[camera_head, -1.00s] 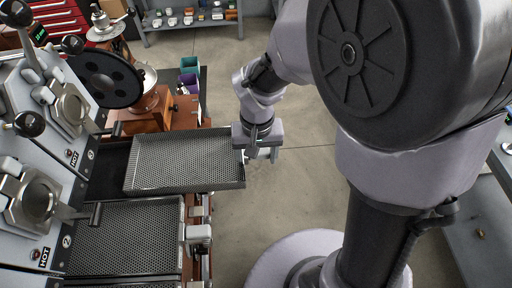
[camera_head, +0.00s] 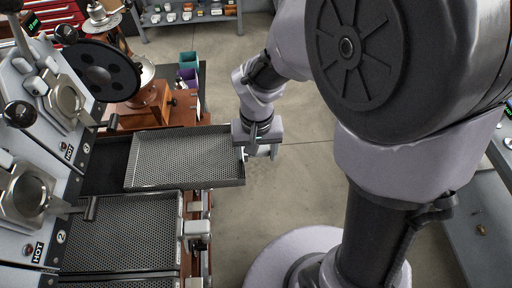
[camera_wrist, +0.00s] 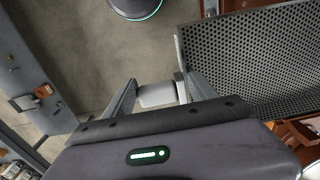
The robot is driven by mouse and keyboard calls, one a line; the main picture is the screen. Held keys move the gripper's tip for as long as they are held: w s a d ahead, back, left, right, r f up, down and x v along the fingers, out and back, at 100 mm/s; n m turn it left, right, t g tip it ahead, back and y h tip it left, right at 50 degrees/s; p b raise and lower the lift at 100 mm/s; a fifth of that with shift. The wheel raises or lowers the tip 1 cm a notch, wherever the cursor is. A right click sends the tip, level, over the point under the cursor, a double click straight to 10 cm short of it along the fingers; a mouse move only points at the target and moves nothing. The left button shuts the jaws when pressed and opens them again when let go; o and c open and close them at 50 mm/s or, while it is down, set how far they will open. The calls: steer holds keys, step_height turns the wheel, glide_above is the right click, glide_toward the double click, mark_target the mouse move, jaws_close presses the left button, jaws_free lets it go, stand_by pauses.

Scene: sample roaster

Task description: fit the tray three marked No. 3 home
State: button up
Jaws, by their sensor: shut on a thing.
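In the wrist view, the handle (camera_wrist: 158,95) lies between the two fingers of my gripper (camera_wrist: 160,94), and the tray's mesh (camera_wrist: 260,60) extends to the right. The finger contact is partly hidden.
The neighbouring tray marked 2 (camera_head: 118,232) lies in its bay in front, with a pale handle (camera_head: 197,229). A wooden grinder (camera_head: 150,108) stands behind. Teal and purple bins (camera_head: 188,76) are beyond it. The floor (camera_head: 300,180) right of the tray is clear.

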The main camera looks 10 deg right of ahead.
mark_target(196, 166)
steer(key=shift+w+a+r, duration=0.1)
steer(key=shift+w+a, duration=0.05)
steer(key=shift+a, duration=3.9)
steer(key=shift+w+a, duration=0.15)
steer(key=shift+a, duration=3.9)
steer(key=o, duration=2)
step_height(196, 166, up, 17)
steer(key=p, duration=0.4)
steer(key=shift+r+p, duration=0.2)
steer(key=shift+p, duration=0.2)
